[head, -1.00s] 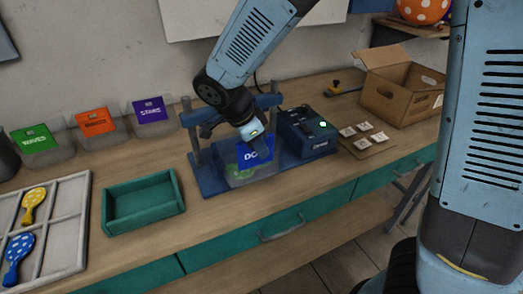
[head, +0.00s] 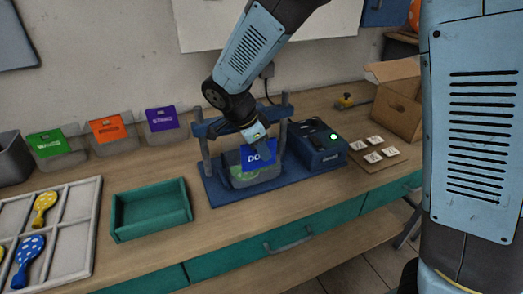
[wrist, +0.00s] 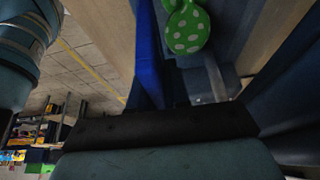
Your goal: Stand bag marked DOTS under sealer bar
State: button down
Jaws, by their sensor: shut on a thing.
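The DOTS bag has a blue header card (head: 258,155) and a clear pouch (head: 252,178) with a green balloon inside. It stands upright on the blue base of the sealer (head: 222,190), within its frame. My gripper (head: 257,138) is shut on the top of the blue card. In the wrist view the blue card (wrist: 148,55) runs up from the jaws, and the green balloon with white dots (wrist: 187,28) shows beside it. The sealer's crossbar (head: 276,111) is partly hidden behind my gripper. I cannot tell whether the pouch bears its full weight on the base.
The control box (head: 318,146) with a green light adjoins the sealer on the right. A green tray (head: 150,210) lies to the left. Bags marked WAVES (head: 50,145) and STARS (head: 162,119) stand behind. A cardboard box (head: 398,112) and white tiles (head: 374,157) are at right.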

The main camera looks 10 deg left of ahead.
jog(key=c, duration=1)
grip_release()
jog(key=shift+r, duration=0.1)
jog(key=s+r, duration=0.1)
jog(key=r, duration=0.1)
jog(key=d+r, duration=0.1)
jog(key=r, duration=0.1)
jog(key=s+r, duration=0.1)
jog(key=r, duration=0.2)
jog(key=shift+s+d, duration=0.25)
jog(key=shift+s, duration=0.05)
